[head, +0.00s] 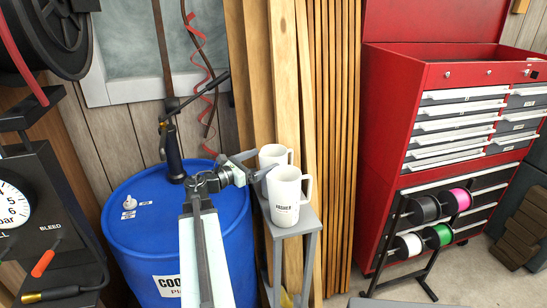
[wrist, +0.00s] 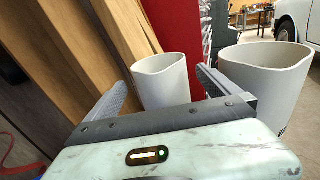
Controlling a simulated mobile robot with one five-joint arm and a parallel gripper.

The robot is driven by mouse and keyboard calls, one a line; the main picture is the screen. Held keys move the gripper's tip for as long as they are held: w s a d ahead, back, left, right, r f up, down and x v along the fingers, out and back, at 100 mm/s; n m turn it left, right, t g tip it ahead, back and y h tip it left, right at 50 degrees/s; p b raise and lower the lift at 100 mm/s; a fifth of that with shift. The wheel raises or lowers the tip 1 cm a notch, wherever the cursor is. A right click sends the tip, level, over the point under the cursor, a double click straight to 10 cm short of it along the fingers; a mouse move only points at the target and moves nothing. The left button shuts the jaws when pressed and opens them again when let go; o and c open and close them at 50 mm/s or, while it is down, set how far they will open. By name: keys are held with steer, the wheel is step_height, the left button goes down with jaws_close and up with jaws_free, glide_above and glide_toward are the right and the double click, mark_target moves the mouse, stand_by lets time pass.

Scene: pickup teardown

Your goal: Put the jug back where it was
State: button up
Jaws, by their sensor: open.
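Two white jugs stand upright on a small grey stand (head: 293,227). The front jug (head: 285,198) has dark lettering and a handle on its right; the rear jug (head: 273,154) is partly hidden behind it. My gripper (head: 264,163) is open at the left of the jugs. In the wrist view, my gripper (wrist: 160,77) has one jug (wrist: 163,84) showing between its fingers, apparently the rear one and beyond the tips. A larger-looking jug (wrist: 264,88) is outside the right finger, apparently the front one. Contact cannot be told.
A blue drum (head: 135,235) stands left of the stand, with a pump handle on top. Wooden boards (head: 330,110) lean behind the jugs. A red tool chest (head: 400,100) and a rack of spools (head: 425,225) stand to the right.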

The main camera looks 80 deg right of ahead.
steer(key=v, duration=0.5)
steer(key=shift+w+a, duration=0.1)
steer(key=shift+a, duration=0.05)
